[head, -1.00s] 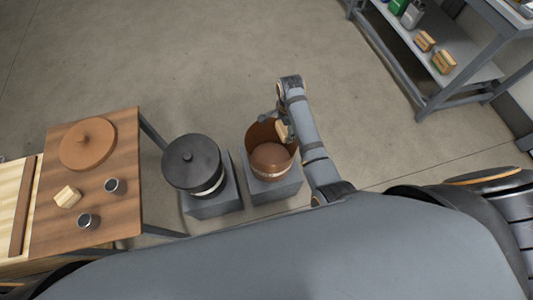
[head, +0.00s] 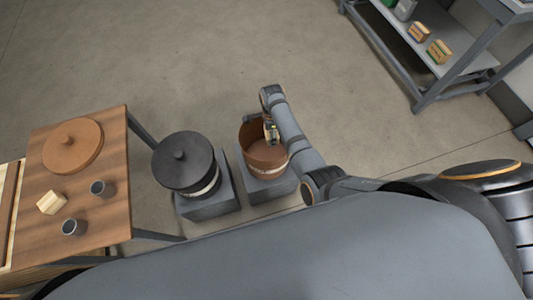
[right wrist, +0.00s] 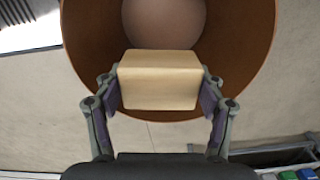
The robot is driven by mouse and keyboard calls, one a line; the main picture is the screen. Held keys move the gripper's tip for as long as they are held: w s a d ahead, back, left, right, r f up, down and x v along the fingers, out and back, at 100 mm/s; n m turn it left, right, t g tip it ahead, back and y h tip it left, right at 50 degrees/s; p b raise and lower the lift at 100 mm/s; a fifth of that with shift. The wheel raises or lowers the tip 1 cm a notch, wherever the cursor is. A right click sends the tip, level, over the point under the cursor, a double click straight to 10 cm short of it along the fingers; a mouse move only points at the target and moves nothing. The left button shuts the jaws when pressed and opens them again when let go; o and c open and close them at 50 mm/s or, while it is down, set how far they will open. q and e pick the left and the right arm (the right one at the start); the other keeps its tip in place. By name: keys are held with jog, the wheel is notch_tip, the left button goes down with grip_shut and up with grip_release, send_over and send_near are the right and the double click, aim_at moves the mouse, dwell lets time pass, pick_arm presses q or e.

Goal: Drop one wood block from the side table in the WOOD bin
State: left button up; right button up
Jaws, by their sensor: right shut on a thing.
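My right gripper (right wrist: 160,88) is shut on a pale wood block (right wrist: 160,80), seen large in the right wrist view. Gripper and block are over the open brown bin (right wrist: 85,40), near its rim. In the head view the brown bin (head: 247,132) stands on a grey pedestal, and my right gripper (head: 271,135) is at its mouth; the block is hard to make out there. The bin's label is not readable. Another wood block (head: 52,202) lies on the wooden side table (head: 105,225) at the left. My left gripper is not in view.
A black lidded bin (head: 184,165) stands just left of the brown bin. A round brown lid (head: 72,146) and two grey metal cups (head: 101,188) are on the side table. A grey shelf (head: 440,65) with small boxes stands at upper right. The floor beyond the bins is clear.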

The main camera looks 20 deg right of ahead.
jog(key=shift+f, duration=0.5)
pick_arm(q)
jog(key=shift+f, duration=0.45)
pick_arm(e)
jog(key=shift+r, duration=0.15)
jog(key=o, duration=1.2)
jog(key=shift+o, duration=0.2)
notch_tip(320, 180, up, 8)
jog(key=shift+f, duration=0.25)
